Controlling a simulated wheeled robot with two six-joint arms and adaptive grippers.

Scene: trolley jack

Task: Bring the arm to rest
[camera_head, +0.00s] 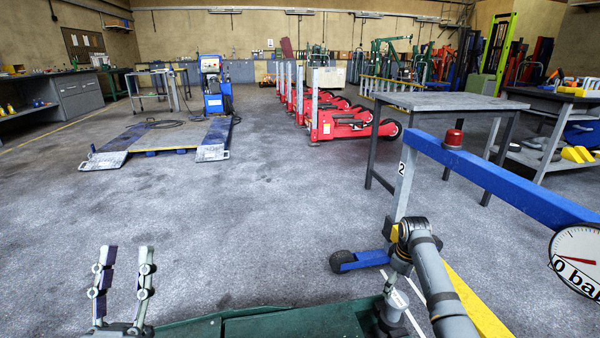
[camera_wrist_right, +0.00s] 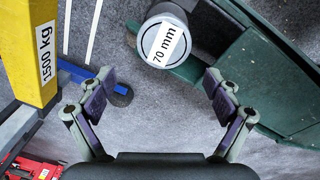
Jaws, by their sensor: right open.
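My left gripper (camera_head: 124,270) stands upright at the lower left of the head view, its two fingers apart with nothing between them. My right arm (camera_head: 436,275) rises from the bottom right, bends, and points down beside the yellow beam (camera_head: 474,300). In the right wrist view my right gripper (camera_wrist_right: 160,84) is open and empty. A grey cylinder marked "70 mm" (camera_wrist_right: 163,43) stands just beyond its fingertips, towards the top of that view; it does not appear gripped. Green metalwork (camera_wrist_right: 262,72) lies to the right, and also shows in the head view (camera_head: 285,322).
A hoist with a blue boom (camera_head: 495,180), a red cap (camera_head: 453,138) and a blue wheeled leg (camera_head: 365,260) stands at right. A round gauge (camera_head: 580,258) is at the right edge. A grey table (camera_head: 440,100) and red jacks (camera_head: 345,120) stand behind.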

